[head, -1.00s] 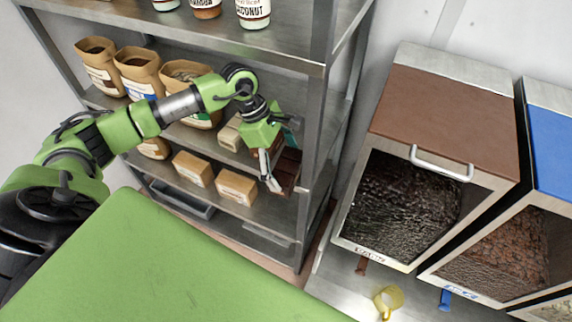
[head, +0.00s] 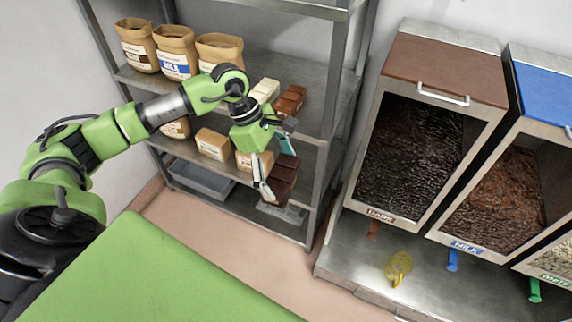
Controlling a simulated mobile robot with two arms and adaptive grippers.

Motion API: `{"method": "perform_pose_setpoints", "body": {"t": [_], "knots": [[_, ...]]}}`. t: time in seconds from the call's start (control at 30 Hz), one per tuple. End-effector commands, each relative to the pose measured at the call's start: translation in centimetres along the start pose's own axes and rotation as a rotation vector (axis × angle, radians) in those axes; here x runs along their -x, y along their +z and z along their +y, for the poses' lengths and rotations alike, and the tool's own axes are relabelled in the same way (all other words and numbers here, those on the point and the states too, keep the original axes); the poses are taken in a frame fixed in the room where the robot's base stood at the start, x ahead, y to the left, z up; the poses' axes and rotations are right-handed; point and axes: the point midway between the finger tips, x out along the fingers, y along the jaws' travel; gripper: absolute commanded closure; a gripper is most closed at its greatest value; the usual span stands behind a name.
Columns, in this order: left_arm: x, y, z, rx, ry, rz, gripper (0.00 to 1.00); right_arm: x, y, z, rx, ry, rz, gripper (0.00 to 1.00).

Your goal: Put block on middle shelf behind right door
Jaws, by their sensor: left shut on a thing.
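My left gripper (head: 274,168) is shut on a dark brown chocolate block (head: 283,180). The block hangs tilted in front of the metal shelf rack (head: 325,130), near its right front post. The rack is open-fronted, and I see no door on it. Its middle shelf (head: 215,88) holds paper bags at the left, with a white block (head: 265,90) and a red-brown block (head: 291,100) at the right. My right gripper is not in view.
Tan packages (head: 213,145) stand on the shelf below. A grey tray (head: 200,180) is at the bottom. Right of the rack, a bin of dark pieces (head: 410,160) and a bin of brown pieces (head: 500,205) stand above a metal counter with a yellow scoop (head: 398,267). My green base top is in front.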

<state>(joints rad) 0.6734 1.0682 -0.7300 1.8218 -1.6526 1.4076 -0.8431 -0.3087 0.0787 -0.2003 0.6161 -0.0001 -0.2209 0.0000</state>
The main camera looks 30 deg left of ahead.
Motion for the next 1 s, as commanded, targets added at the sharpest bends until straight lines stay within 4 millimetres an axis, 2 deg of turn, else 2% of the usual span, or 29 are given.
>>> {"method": "perform_pose_setpoints", "body": {"t": [0.23,0.37,0.47,0.7,0.9,1.0], "knots": [[0.2,0.1,0.0,-0.006,0.001,-0.002,0.49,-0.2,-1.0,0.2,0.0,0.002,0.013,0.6],[0.1,1.1,-0.6,-0.087,-0.028,-0.001,0.49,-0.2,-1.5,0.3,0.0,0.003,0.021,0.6],[0.1,2.7,-1.8,-0.239,-0.083,0.001,0.49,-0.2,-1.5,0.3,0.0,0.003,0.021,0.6],[1.3,6.8,-6.3,-0.836,-0.303,0.01,0.49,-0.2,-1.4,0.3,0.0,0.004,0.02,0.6],[3.3,8.2,-9.2,-1.29,-0.498,0.01,0.49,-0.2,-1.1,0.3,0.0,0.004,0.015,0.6],[4.2,8.3,-10.1,-1.446,-0.576,0.008,0.49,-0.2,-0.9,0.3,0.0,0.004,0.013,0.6]]}}
